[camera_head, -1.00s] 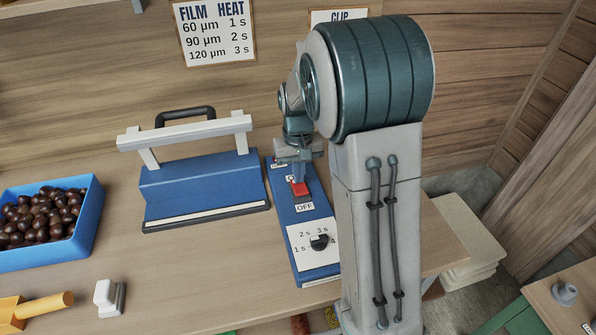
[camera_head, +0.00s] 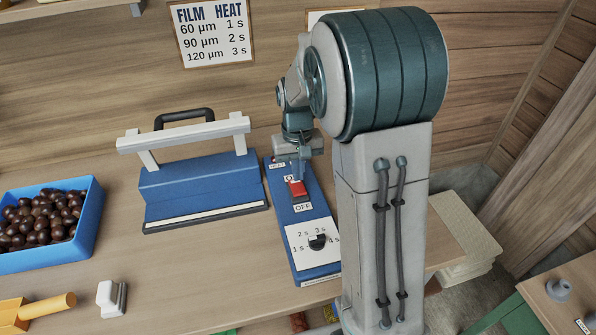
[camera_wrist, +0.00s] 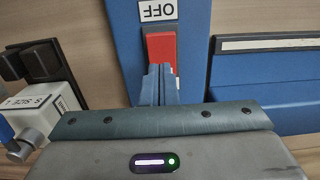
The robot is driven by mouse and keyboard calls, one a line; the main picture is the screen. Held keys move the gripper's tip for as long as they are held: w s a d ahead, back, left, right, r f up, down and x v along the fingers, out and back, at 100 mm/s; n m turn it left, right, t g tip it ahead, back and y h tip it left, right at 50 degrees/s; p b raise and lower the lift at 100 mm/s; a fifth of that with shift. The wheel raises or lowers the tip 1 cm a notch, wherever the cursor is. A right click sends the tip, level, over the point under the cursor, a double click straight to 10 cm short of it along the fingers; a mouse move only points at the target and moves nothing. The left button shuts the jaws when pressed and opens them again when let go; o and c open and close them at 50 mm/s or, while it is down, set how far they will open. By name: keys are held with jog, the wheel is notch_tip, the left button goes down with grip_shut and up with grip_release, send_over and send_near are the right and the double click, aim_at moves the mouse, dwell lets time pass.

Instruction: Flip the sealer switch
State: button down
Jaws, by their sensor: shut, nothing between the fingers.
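The sealer's control box (camera_head: 280,190) is a long blue panel on the bench, with a red rocker switch (camera_head: 298,190) near its far half. The OFF label (camera_head: 303,208) lies on the near side of the switch; the label on its far side is partly hidden by my gripper. My gripper (camera_head: 298,176) points down, shut and empty, at the far end of the switch. In the wrist view its closed fingertips (camera_wrist: 160,70) are at the edge of the red switch (camera_wrist: 161,46) away from OFF; whether they touch or press it is unclear.
The blue sealer (camera_head: 203,185) with white bar and black handle stands left of the control box. A time dial (camera_head: 317,242) sits nearer on the box. A blue crate (camera_head: 88,222) of chestnuts is at far left. A FILM HEAT chart (camera_head: 212,32) hangs behind.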

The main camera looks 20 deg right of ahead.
notch_tip(320, 180, up, 12)
jog(key=w, duration=0.2)
jog(key=shift+s+r, duration=0.1)
dwell(0.4)
